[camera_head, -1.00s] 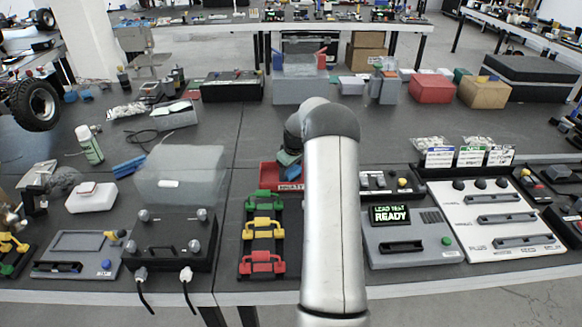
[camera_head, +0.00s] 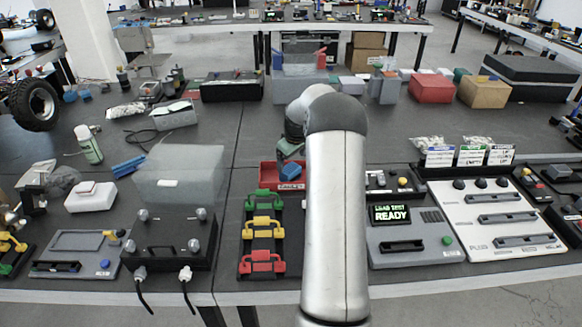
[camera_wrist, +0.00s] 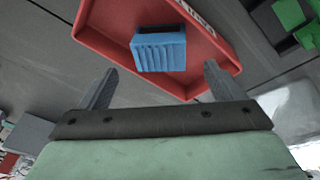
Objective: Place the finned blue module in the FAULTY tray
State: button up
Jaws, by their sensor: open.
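The finned blue module (camera_wrist: 158,52) lies inside the red tray (camera_wrist: 110,48), its ribbed side showing in the wrist view. In the head view, the module (camera_head: 292,171) shows as a small blue patch in the red tray (camera_head: 268,174). The tray's front label is too small to read surely there. My gripper (camera_wrist: 158,84) is open, with its two fingers apart and nothing between them. The module is beyond the fingertips, apart from them. In the head view my gripper (camera_head: 290,148) is above the tray, partly hidden by my arm.
A rack with green, yellow and red handles (camera_head: 262,228) stands just in front of the tray. A leak test box (camera_head: 410,235) is to the right, and a fixture with a clear cover (camera_head: 178,180) to the left. The tabletop behind the tray has free room.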

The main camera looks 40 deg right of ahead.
jog(key=d+v, duration=0.1)
jog(key=v, duration=0.6)
jog(key=s+a+r, duration=0.2)
jog(key=s+a, duration=0.2)
jog(key=a, duration=0.5)
jog(key=s+a+r+g, duration=0.15)
jog(key=s+a, duration=0.25)
jog(key=a, duration=0.5)
jog(key=s+a+r, duration=0.2)
jog(key=s+a, duration=0.1)
jog(key=a, duration=0.6)
jog(key=s+a+f, duration=0.1)
jog(key=s+a, duration=0.2)
jog(key=s, duration=0.4)
jog(key=s+a+f+m, duration=0.1)
jog(key=s+a, duration=0.3)
jog(key=s, duration=0.3)
jog(key=s+a+f+g+y, duration=0.1)
jog(key=s+a, duration=0.3)
jog(key=s, duration=0.3)
jog(key=shift+a+f, duration=0.2)
jog(key=shift+f, duration=0.05)
jog(key=shift+s, duration=0.15)
